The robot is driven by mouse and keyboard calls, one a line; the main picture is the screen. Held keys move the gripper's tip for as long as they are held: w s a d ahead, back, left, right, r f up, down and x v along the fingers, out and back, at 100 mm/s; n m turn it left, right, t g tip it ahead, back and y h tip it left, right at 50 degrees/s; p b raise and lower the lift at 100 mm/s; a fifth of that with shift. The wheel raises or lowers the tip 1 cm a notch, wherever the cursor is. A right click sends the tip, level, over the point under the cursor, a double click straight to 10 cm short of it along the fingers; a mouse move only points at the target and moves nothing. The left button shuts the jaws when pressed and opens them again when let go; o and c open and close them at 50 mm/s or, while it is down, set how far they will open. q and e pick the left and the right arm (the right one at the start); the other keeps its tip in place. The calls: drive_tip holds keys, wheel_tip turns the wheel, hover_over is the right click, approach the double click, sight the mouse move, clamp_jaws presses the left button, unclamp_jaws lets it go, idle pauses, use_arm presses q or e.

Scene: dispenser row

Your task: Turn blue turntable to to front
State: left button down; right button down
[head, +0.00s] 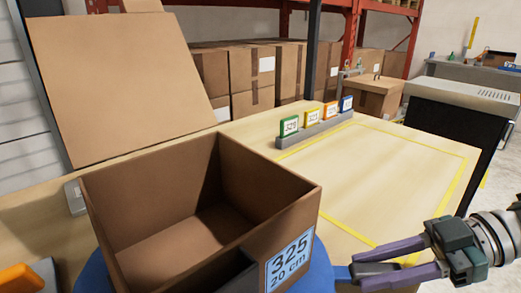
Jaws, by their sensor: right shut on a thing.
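The blue turntable (322,268) is at the bottom of the head view, partly hidden under an open brown cardboard box (282,229). The box is empty as far as I see, and its label reads 325, 20 cm. A dark handle (341,273) sticks out from the turntable's right edge. My right gripper (357,270) comes in from the right with its purple fingers on either side of the handle, shut on it. My left gripper is not in view.
Several coloured number cards (289,126) stand in a grey holder (318,129) behind the box. A yellow-taped area (390,170) of the table is clear. A large brown board (120,80) leans at the back left. An orange item (20,280) is at lower left.

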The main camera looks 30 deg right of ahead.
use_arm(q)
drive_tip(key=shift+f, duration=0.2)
use_arm(e)
drive_tip(key=shift+w+d+f, duration=0.1)
drive_tip(key=shift+d+f, duration=0.1)
drive_tip(key=shift+g, duration=0.3)
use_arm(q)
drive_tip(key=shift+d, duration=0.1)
use_arm(e)
drive_tip(key=c, duration=0.6)
unclamp_jaws()
drive_tip(key=shift+w+r, duration=0.15)
drive_tip(key=shift+o, duration=0.2)
drive_tip(key=v, duration=1)
